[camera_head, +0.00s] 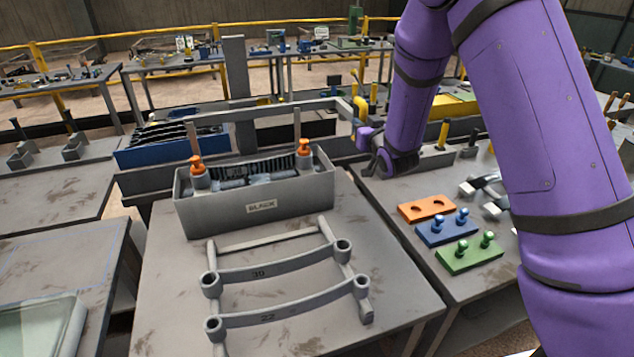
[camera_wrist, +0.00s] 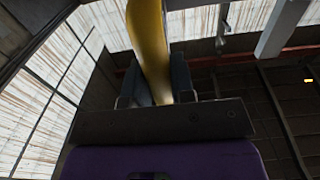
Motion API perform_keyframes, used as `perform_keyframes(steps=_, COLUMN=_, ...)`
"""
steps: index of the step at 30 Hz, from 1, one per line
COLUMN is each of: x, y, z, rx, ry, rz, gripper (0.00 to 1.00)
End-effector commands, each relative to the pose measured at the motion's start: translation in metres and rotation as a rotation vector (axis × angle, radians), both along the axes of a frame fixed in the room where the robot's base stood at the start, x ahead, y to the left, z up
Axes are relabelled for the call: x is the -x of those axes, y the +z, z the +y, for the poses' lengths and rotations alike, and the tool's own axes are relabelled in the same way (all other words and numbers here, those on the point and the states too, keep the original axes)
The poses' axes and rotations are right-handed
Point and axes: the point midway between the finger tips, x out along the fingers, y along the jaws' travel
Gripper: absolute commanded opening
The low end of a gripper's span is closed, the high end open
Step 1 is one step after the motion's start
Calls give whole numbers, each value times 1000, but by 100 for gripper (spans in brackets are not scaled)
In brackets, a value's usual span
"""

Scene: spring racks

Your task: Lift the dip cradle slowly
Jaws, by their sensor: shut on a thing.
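The dip cradle (camera_head: 270,108) shows in the head view as a grey bar frame above and behind a grey tank (camera_head: 255,212) labelled BLACK. Thin upright rods run from it down to two orange fittings (camera_head: 197,163) at the tank. My gripper (camera_head: 361,124) is at the frame's right end, shut on a yellow handle (camera_head: 359,104). In the wrist view the yellow handle (camera_wrist: 150,45) stands between the two dark fingers of my gripper (camera_wrist: 157,85). Dark ribbed parts (camera_head: 262,168) lie inside the tank; how deep they sit is hidden by its front wall.
A grey rack (camera_head: 290,268) with curved bars numbered 30 and 22 lies before the tank. A blue tray (camera_head: 172,151) of dark strips is behind left. Orange (camera_head: 426,207), blue (camera_head: 449,228) and green (camera_head: 470,254) blocks lie right. A yellow rail (camera_head: 85,40) runs behind.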

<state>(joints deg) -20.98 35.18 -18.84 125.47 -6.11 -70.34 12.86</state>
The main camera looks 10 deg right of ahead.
Motion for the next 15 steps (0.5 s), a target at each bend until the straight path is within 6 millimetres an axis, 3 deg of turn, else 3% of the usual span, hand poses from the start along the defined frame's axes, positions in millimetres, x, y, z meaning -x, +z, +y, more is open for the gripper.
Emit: perform_keyframes(steps=15, x=-2, y=19, z=0, rx=-2, ry=0, rz=-12, gripper=0)
